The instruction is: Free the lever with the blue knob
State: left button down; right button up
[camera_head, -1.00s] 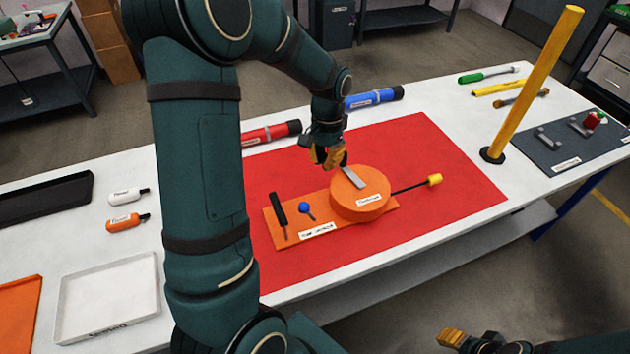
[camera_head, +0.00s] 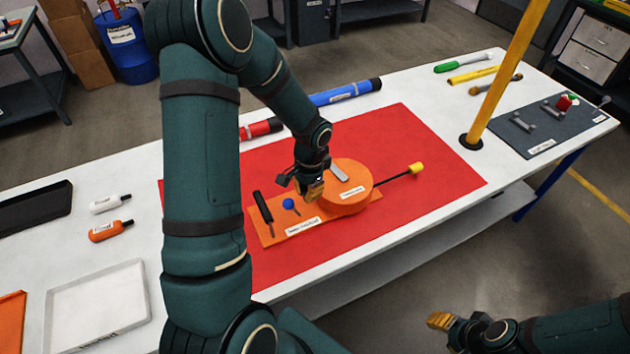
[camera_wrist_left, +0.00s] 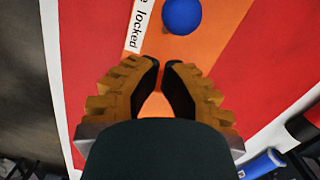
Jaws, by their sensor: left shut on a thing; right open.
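The blue knob (camera_head: 288,203) sits on a short dark lever on the orange base plate (camera_head: 270,237). It also shows in the left wrist view (camera_wrist_left: 182,15), beyond the fingertips and apart from them. A label ending in "locked" (camera_wrist_left: 134,28) is beside it. A round orange drum (camera_head: 350,200) with a grey bar (camera_head: 338,173) on top stands on the plate. My left gripper (camera_head: 310,190) is low at the drum's left side, right of the knob. Its fingers (camera_wrist_left: 160,95) are nearly together; what they hold is hidden, with only orange visible between them. My right gripper (camera_head: 440,322) is open, off the table's front.
A black handle (camera_head: 262,206) stands left of the knob. A dark rod with a yellow end (camera_head: 416,169) sticks out right of the drum. A yellow pole (camera_head: 510,70) stands farther right. The red mat (camera_head: 430,150) is clear around the plate.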

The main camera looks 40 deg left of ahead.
aim_at(293, 209)
pick_arm(q)
jog(key=shift+s+a+f, duration=0.1)
jog(key=shift+s+a, duration=0.1)
jog(key=shift+s, duration=0.45)
jog(key=shift+s+a, duration=0.25)
jog(key=shift+s, duration=0.5)
jog(key=shift+w+f, duration=0.1)
